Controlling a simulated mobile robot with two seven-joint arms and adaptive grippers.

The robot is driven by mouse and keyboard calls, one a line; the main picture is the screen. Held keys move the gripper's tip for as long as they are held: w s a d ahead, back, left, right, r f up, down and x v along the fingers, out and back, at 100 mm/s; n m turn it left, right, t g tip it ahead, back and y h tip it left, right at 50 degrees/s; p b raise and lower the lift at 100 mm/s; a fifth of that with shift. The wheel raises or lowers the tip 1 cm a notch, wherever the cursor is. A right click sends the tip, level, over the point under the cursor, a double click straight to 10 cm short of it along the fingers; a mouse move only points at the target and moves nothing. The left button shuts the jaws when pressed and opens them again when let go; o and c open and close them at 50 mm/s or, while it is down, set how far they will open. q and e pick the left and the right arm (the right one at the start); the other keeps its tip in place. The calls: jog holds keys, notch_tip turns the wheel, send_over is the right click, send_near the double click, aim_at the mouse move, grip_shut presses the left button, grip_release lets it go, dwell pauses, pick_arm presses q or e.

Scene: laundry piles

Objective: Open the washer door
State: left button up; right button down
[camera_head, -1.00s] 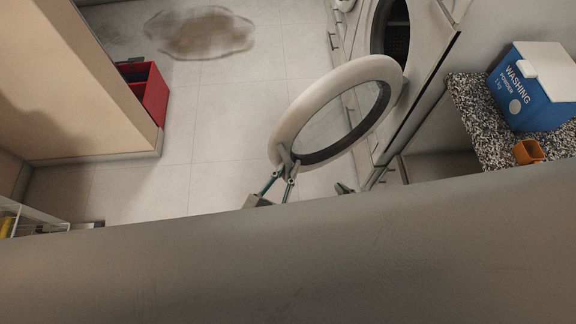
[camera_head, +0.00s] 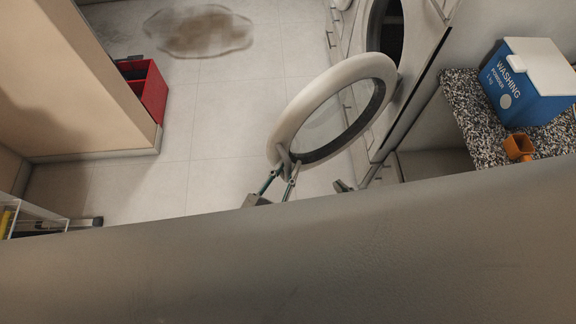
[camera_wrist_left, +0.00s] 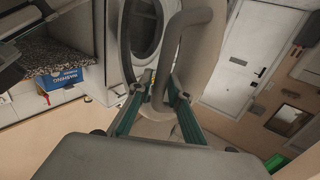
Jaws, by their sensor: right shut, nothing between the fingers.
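The round washer door (camera_head: 290,118), a pale ring with a dark inner rim and clear glass, stands swung wide from the washer (camera_head: 423,55), whose dark round opening shows behind it. My left gripper (camera_head: 284,163) is at the door's near lower edge, its fingers on either side of the handle there. In the left wrist view the fingers (camera_wrist_left: 160,85) close around the grey handle, with the door's thick rim (camera_wrist_left: 200,55) beyond. My right gripper (camera_head: 343,186) is shut and empty, right of the left one and apart from the door. Its arm is mostly hidden.
A speckled counter (camera_head: 462,98) at the right holds a blue washing powder box (camera_head: 527,85) and an orange cup (camera_head: 518,147). A red bin (camera_head: 152,93) stands by the beige wall at the left. The tiled floor (camera_head: 228,120) between is clear, with a brown stain (camera_head: 200,32) farther back.

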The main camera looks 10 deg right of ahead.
pick_arm(q)
jog(key=shift+o, duration=0.3)
jog(key=v, duration=1.2)
